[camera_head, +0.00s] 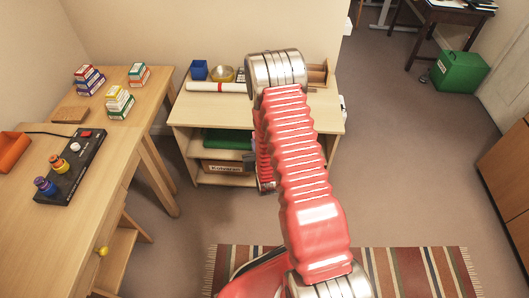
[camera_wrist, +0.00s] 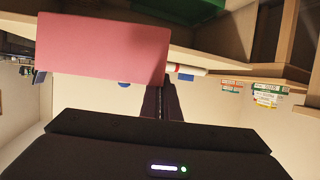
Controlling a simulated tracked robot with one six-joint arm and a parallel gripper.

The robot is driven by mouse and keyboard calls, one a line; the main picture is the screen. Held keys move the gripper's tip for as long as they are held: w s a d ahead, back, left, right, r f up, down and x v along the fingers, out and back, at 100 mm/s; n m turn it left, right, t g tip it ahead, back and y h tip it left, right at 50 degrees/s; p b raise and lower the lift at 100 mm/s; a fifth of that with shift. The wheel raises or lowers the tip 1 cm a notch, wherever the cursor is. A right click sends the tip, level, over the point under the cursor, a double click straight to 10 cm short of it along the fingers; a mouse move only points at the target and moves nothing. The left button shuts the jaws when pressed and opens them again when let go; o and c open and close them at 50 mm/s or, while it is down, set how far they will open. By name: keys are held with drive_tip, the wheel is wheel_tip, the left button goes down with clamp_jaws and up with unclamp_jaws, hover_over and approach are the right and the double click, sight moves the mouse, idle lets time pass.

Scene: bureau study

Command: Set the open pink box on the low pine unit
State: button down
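The open pink box (camera_wrist: 100,48) shows large in the wrist view as a flat pink face. Its opening and inside are not visible there. The two dark fingers of my gripper (camera_wrist: 161,98) are close together, with their tips meeting the lower right edge of the box; they appear shut on it. The low pine unit (camera_head: 205,108) stands against the wall in the head view. In the wrist view the unit's edge (camera_wrist: 225,58) shows upside down behind the box. In the head view my arm hides the gripper and the box.
The top's front left is bare. A desk (camera_head: 80,222) stands left; a striped rug (camera_head: 405,272) lies in front.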

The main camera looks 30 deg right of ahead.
drive_tip(key=a+r+n+y, duration=0.1)
drive_tip(key=a+r, duration=0.6)
drive_tip(key=r, duration=0.6)
drive_tip(key=a+r+n+y, duration=0.2)
drive_tip(key=a+r, duration=0.5)
drive_tip(key=r, duration=0.7)
drive_tip(key=shift+w+a+y, duration=0.15)
drive_tip(key=shift+a+y, duration=0.05)
drive_tip(key=shift+y, duration=0.1)
